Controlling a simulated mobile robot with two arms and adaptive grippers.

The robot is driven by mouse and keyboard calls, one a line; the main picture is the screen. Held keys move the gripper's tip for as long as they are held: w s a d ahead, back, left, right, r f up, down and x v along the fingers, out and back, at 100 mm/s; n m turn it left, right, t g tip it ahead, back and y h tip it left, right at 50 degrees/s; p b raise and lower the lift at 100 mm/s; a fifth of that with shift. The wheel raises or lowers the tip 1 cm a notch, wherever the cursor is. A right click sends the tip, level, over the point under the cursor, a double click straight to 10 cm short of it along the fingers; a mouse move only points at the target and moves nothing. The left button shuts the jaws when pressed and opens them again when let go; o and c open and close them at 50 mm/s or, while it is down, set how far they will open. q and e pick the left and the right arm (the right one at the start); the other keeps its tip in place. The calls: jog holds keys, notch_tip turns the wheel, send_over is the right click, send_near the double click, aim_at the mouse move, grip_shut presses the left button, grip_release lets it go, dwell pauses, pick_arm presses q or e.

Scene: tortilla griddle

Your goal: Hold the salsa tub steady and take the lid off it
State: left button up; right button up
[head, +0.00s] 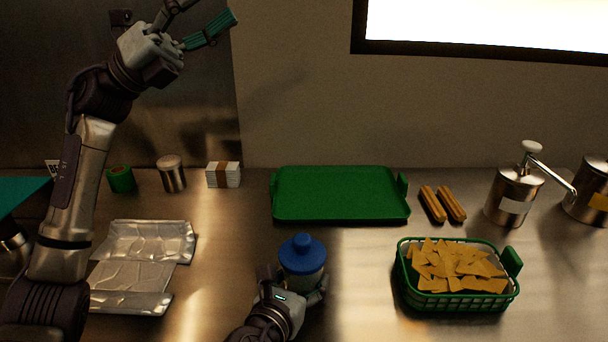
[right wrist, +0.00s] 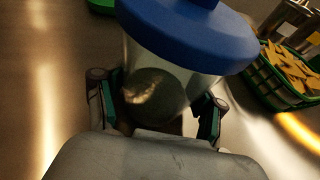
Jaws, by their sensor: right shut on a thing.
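The salsa tub (head: 305,282) is a clear, rounded tub standing on the steel counter at the lower middle of the head view. Its blue lid (head: 302,254) with a round knob sits on top. My right gripper (head: 296,287) is shut on the tub's body below the lid. In the right wrist view, its fingers (right wrist: 157,108) lie on either side of the tub (right wrist: 158,78), under the lid's rim (right wrist: 190,38); dark contents show inside. My left gripper (head: 208,14) is raised high at the upper left, far from the tub, fingers spread and empty.
A green tray (head: 340,195) lies behind the tub. A green basket of chips (head: 458,300) stands to the right, near two churros (head: 443,204) and a pump dispenser (head: 513,195). Crumpled foil trays (head: 140,265) lie at left. The counter just left of the tub is clear.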

pick_arm(q)
jog(key=s+d+f+m+g+y, duration=0.2)
jog(key=s+d+f+m+y, duration=0.15)
jog(key=d, duration=0.35)
jog(key=s+d+f+m+g+y, duration=0.2)
jog(key=d+f+m+y, duration=0.15)
jog(key=d+y, duration=0.2)
jog(key=s+d+f+m+g+y, duration=0.2)
jog(key=s+d+f+m+y, duration=0.15)
jog(key=d, duration=0.35)
jog(key=m+t+y, duration=0.3)
jog(key=t+y, duration=0.1)
jog(key=y, duration=0.8)
send_near(304, 238)
notch_tip(304, 238, down, 10)
jog(key=shift+w+f, duration=0.1)
jog(key=shift+f, duration=0.05)
jog(key=shift+c, duration=0.4)
grip_shut()
